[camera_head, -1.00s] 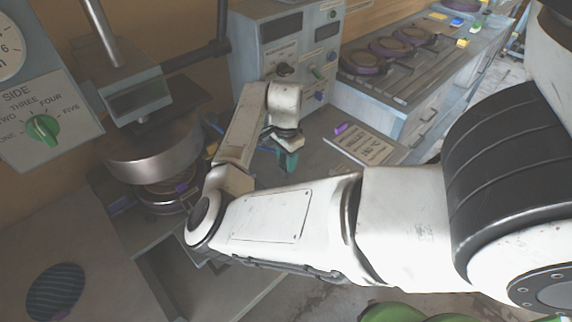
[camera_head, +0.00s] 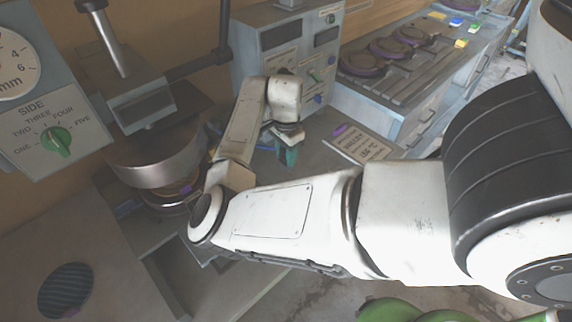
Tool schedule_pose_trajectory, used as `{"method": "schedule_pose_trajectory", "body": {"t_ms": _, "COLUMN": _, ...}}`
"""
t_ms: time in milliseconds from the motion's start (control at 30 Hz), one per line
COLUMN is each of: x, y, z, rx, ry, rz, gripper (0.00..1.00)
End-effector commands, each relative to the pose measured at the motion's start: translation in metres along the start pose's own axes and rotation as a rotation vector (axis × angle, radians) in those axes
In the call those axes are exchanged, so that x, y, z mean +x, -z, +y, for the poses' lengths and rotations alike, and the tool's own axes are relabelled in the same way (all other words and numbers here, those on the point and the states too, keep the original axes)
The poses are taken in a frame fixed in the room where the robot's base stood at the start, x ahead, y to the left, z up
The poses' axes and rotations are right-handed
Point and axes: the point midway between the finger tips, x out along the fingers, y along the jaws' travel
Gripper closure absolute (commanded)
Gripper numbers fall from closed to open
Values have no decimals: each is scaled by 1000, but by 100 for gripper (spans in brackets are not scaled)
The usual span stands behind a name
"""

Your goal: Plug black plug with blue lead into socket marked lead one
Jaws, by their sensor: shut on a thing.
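My gripper (camera_head: 287,155), with teal fingers, points down in front of the grey control box (camera_head: 262,68), over the dark bench top. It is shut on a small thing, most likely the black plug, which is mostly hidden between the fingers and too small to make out. I cannot make out the blue lead. I cannot read which socket is marked lead one. My wrist covers the lower left of the box front.
A heated press with a round metal platen (camera_head: 155,160) stands at left, beside a dial panel with a green selector (camera_head: 55,141). A labelled plate (camera_head: 365,146) with a purple piece lies right of the gripper. A rack of dark discs (camera_head: 360,62) stands at back right.

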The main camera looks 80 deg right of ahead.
Motion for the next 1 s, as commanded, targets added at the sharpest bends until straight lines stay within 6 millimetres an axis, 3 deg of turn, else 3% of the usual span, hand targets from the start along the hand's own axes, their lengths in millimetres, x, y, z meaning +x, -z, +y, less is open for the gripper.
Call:
{"method": "schedule_pose_trajectory", "body": {"t_ms": 700, "x": -28, "y": 0, "z": 0, "rx": 0, "ry": 0, "rz": 1, "gripper": 93}}
{"method": "schedule_pose_trajectory", "body": {"t_ms": 1000, "x": -29, "y": 0, "z": 0, "rx": 0, "ry": 0, "rz": 1, "gripper": 93}}
